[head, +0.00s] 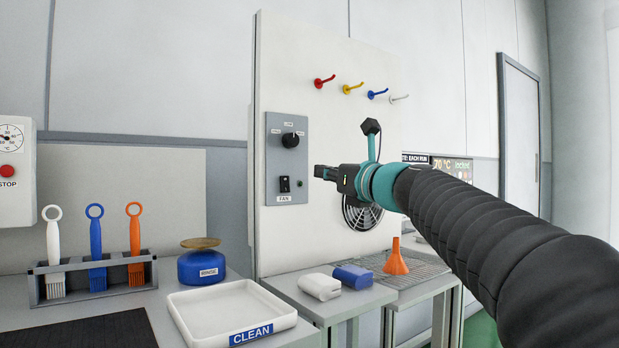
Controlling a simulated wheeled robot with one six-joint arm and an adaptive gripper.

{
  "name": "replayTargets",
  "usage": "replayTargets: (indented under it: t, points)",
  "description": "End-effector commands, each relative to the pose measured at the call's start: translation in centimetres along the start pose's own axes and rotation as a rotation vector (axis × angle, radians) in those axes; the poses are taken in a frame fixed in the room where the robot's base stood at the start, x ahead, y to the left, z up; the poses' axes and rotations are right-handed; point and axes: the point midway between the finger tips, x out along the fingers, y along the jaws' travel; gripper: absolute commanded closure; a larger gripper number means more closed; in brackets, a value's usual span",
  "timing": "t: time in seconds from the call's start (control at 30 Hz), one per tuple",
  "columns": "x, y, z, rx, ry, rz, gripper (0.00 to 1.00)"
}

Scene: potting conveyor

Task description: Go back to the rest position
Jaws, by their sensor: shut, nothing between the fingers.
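My gripper (326,173) is in the middle of the head view, at the end of my arm that reaches in from the lower right. Its fingers are shut and point left, with nothing held. It is in front of the white upright panel, near the fan control plate (287,158) with its black knob (290,140) and switch (284,184). Whether it touches the panel I cannot tell. A round fan grille (361,215) is partly hidden behind my gripper.
Four coloured hooks, including a red one (324,81), stick out above.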

Motion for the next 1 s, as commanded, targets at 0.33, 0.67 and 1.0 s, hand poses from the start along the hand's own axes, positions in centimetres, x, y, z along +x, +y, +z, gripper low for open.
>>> replayTargets:
  t: [0.33, 0.67, 1.0]
  points:
    - [-1.5, 0.2, 0.4, 0.001, 0.001, 0.003, 1.0]
    - [-1.4, 0.2, 0.4, 0.0, 0.001, 0.005, 1.0]
    - [-6.9, 4.4, -7.8, -0.57, 0.264, 0.096, 1.0]
